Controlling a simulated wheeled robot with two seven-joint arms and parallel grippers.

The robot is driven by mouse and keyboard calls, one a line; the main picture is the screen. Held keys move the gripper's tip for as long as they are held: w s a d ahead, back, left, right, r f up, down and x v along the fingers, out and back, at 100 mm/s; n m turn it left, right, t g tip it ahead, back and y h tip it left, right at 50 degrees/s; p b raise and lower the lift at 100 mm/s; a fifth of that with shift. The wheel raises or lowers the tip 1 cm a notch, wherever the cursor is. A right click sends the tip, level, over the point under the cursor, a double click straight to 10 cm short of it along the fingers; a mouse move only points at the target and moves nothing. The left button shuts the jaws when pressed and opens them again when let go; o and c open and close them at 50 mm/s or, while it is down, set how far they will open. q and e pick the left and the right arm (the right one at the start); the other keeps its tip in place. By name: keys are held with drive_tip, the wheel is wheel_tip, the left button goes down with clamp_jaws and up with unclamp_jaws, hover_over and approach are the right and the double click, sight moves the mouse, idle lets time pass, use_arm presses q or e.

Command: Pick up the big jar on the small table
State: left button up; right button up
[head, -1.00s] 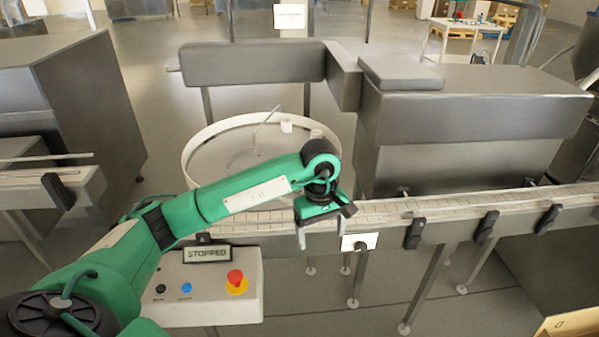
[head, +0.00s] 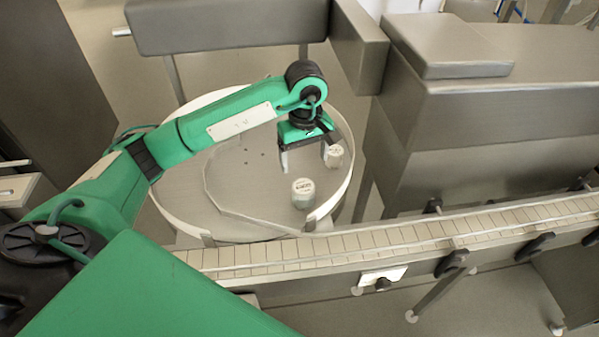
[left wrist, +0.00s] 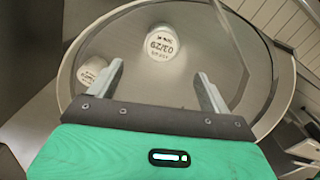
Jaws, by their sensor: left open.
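The small round table (head: 172,198) has a raised white rim and stands behind the conveyor. The big jar (head: 302,193), pale with a printed white lid, stands upright on its near right part. A smaller white-lidded jar (head: 334,157) stands close to the rim on the right. My left gripper (head: 304,157) is open and empty above the table, beyond the big jar in the head view and close to the small jar. My right gripper is out of view.
A conveyor (head: 400,235) with a side rail runs along the table's near side. A thin guide plate (head: 245,215) stands on the table, left of the big jar. A large grey machine (head: 480,110) stands to the right, and a grey beam (head: 230,25) crosses behind.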

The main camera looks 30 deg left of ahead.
sight(304, 187)
use_arm(q)
wheel_tip(304, 187, down, 4)
drive_tip(key=shift+s+r+p, duration=0.1)
drive_tip(key=shift+s+p, duration=0.05)
drive_tip(key=shift+p, duration=0.7)
wheel_tip(304, 187, down, 4)
drive_tip(key=shift+r+p, duration=0.1)
drive_tip(key=shift+p, duration=0.4)
drive_tip(key=shift+f, duration=0.4)
drive_tip(key=shift+f+p, duration=0.25)
drive_tip(key=shift+p, duration=0.25)
drive_tip(key=f+p, duration=0.1)
drive_tip(key=f, duration=0.1)
drive_tip(key=f+p, duration=0.1)
drive_tip(key=shift+s+d+f, duration=0.15)
drive_tip(key=shift+s+f, duration=0.05)
drive_tip(key=shift+f, duration=0.6)
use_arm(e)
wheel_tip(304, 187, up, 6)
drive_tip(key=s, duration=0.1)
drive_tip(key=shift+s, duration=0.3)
use_arm(q)
drive_tip(key=shift+c, duration=0.4)
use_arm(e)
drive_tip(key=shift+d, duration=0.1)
